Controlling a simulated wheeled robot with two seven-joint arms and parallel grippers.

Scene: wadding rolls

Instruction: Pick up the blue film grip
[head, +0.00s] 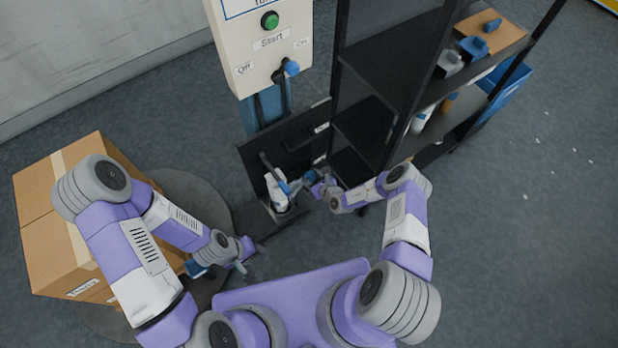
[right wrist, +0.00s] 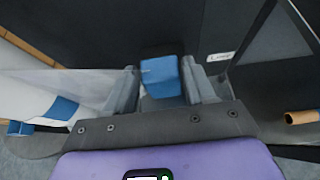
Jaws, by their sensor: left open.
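A blue block, which I take to be the blue film grip (right wrist: 160,78), sits between the two fingers of my right gripper (right wrist: 162,88) in the right wrist view. My left gripper (head: 246,256) is open and empty, low over the floor near the box.
A black shelf rack (head: 385,55) with several items stands right of my right gripper. A control post (head: 262,45) with a green button rises behind the black stand (head: 262,150). A cardboard box (head: 40,190) is at the left.

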